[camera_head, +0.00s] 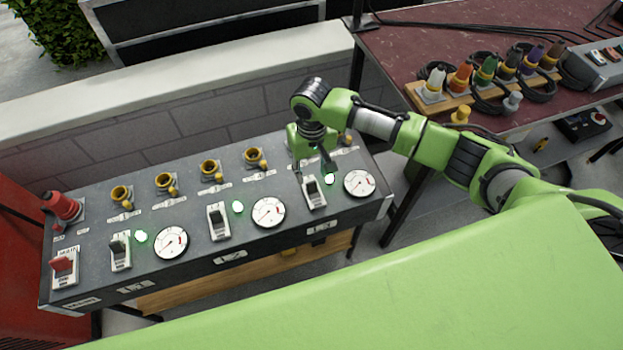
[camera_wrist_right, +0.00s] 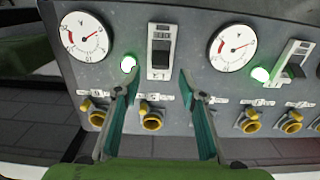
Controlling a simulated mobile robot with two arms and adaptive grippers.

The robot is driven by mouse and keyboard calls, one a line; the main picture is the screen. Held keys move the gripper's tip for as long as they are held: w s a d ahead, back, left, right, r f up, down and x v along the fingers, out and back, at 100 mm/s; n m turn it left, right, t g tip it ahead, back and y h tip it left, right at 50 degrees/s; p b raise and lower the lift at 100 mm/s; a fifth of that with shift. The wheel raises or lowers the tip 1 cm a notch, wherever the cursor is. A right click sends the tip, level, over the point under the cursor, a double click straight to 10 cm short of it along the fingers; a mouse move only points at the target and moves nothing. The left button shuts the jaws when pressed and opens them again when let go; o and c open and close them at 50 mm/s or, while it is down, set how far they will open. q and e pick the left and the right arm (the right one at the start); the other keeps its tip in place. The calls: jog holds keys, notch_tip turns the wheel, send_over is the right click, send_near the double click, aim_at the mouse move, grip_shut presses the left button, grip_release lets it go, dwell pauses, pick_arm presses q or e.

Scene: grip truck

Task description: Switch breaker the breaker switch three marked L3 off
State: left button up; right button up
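The third breaker switch (camera_head: 314,192), a dark lever in a white housing, is on the right part of the grey sloped panel (camera_head: 190,262). In the right wrist view the same switch (camera_wrist_right: 161,50) is upright in the middle, with a lit green lamp (camera_wrist_right: 128,65) beside it. My right gripper (camera_head: 312,168) is just above the switch. In the wrist view its two fingers (camera_wrist_right: 157,82) are apart, pointing at the near end of the housing, with nothing between them. Contact with the lever cannot be made out. My left gripper is not in view.
A round gauge (camera_head: 359,183) sits beside the third switch. The panel also has a second switch (camera_head: 217,222), a first switch (camera_head: 120,251) and a red switch (camera_head: 65,266). Yellow sockets (camera_head: 210,170) line its back. A table (camera_head: 440,45) with coloured plugs stands at the right.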

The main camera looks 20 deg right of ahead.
aim_at(311, 183)
notch_tip(311, 183, down, 5)
jog(key=shift+r, duration=0.1)
dwell(0.3)
grip_shut()
